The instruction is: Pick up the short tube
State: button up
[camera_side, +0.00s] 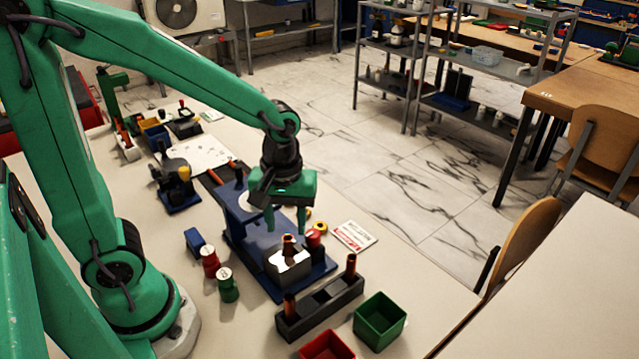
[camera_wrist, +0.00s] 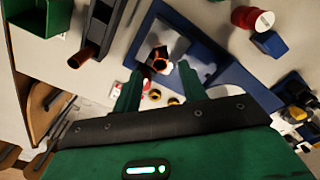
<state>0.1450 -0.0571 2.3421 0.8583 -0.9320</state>
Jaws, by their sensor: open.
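A short copper-coloured tube (camera_side: 288,243) stands upright in a shiny metal block (camera_side: 287,263) on the blue rig (camera_side: 257,268). In the wrist view its open end (camera_wrist: 159,61) shows just beyond my fingertips. My gripper (camera_side: 286,222) is open and empty, pointing down, its fingertips above the tube and apart from it. In the wrist view my gripper (camera_wrist: 158,72) has a finger towards each side of the tube. I cannot tell which tube is shortest.
A green bin (camera_side: 380,321) and a red bin (camera_side: 326,347) stand in front of the rack. Red (camera_side: 210,262) and green (camera_side: 228,286) cylinders and a blue block (camera_side: 195,241) stand left of the rig. A red knob (camera_side: 313,239) and yellow ring (camera_side: 320,227) are close behind the tube.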

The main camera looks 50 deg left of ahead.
aim_at(288, 238)
jog(key=shift+w+f, duration=0.1)
jog(key=shift+f, duration=2.5)
grip_shut()
